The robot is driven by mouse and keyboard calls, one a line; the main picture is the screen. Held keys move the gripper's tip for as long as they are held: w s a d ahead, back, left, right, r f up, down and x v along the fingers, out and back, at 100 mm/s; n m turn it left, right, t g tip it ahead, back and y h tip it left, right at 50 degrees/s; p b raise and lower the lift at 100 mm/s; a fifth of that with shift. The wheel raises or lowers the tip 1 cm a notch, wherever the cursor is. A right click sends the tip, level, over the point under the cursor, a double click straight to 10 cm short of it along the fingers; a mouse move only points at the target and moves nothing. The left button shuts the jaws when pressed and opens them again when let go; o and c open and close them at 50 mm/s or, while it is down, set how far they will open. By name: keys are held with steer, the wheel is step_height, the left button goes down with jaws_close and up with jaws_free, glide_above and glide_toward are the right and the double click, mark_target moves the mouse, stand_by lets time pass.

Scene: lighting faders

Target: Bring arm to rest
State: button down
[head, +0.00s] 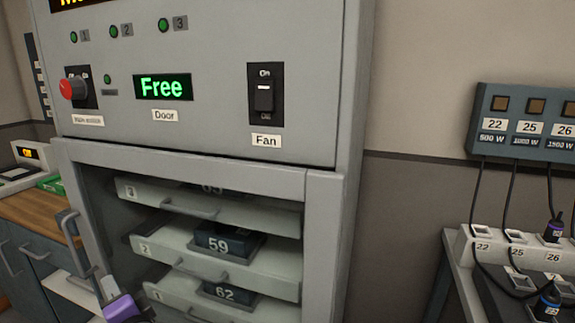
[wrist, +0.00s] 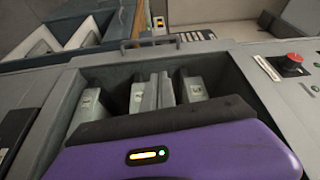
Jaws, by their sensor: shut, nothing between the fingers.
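In the head view, my gripper (head: 109,289) shows at the lower left, a pale grey end above a purple body, in front of the open bay's left side. In the wrist view, the grey fingers of my gripper (wrist: 161,86) are together and hold nothing. Behind them is the bay of the grey cabinet (head: 220,95), apparently seen sideways. My purple wrist housing covers the bottom of that view.
The bay has several trays, including a middle tray (head: 170,247). A handle (head: 67,226) stands out at the bay's left. The panel has a red knob (head: 70,89) and a fan switch (head: 264,97). A socket box (head: 527,118) with cables is at right.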

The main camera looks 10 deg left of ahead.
steer(key=d+r+n+t, duration=0.3)
steer(key=d+r, duration=0.1)
steer(key=d, duration=0.2)
steer(key=s+d+f+n+t+h+p, duration=0.1)
steer(key=s+d+f+h, duration=0.15)
steer(key=d, duration=0.85)
steer(key=s+d+f+n+t+h+p, duration=0.1)
steer(key=s+d+f+n+t, duration=0.15)
steer(key=d, duration=0.85)
steer(key=s+d+f+n+h+p, duration=0.1)
steer(key=s+d+f+h, duration=0.2)
steer(key=d, duration=0.8)
steer(key=s+d+r+m+g+h+p, duration=0.1)
steer(key=s+d+h, duration=0.3)
steer(key=s+d, duration=0.7)
steer(key=s+d+r+g+h+p, duration=0.1)
steer(key=s+d+h+p, duration=0.3)
steer(key=s+d, duration=0.8)
steer(key=s+r, duration=0.1)
steer(key=s, duration=0.5)
steer(key=shift+s+r+m, duration=0.35)
